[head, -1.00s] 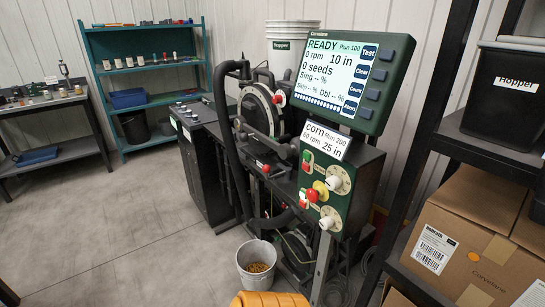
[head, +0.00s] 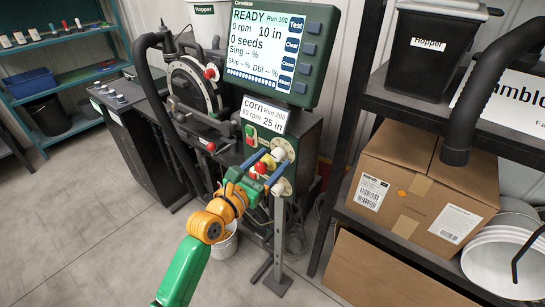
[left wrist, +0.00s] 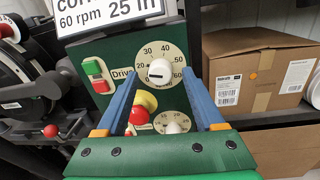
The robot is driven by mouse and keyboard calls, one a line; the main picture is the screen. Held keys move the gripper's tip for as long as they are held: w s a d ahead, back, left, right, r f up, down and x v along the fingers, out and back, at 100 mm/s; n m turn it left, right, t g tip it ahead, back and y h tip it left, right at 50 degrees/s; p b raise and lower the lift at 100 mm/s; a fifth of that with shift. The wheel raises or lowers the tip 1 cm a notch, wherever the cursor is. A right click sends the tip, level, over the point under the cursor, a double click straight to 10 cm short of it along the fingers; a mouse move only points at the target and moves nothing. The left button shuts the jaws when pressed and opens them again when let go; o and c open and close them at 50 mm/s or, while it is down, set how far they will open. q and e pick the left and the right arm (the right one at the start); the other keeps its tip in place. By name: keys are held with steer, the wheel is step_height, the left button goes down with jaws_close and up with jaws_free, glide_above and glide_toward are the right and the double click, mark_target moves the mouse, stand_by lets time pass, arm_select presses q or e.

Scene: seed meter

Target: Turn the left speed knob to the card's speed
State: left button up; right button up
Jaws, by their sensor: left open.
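The control panel (left wrist: 120,62) on the machine carries a white upper knob (left wrist: 160,72) on a round dial numbered up to 60, and a white lower knob (left wrist: 172,127) on a second dial. A dark mark shows on the upper knob's lower left; its exact reading is unclear. Contact is not visible. My right gripper is out of view.
A display (head: 272,50) reads READY, 0 rpm, 10 in. Green and red buttons (left wrist: 97,76), a red-and-yellow button (left wrist: 143,108) and a red ball handle (left wrist: 51,131) are close by. A shelf with a cardboard box (head: 425,190) stands right. Floor at left is clear.

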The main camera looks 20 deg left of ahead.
arm_select(q)
steer(key=shift+x, duration=0.85)
steer(key=shift+s, duration=0.15)
steer(key=shift+c, duration=1.3)
jaws_close()
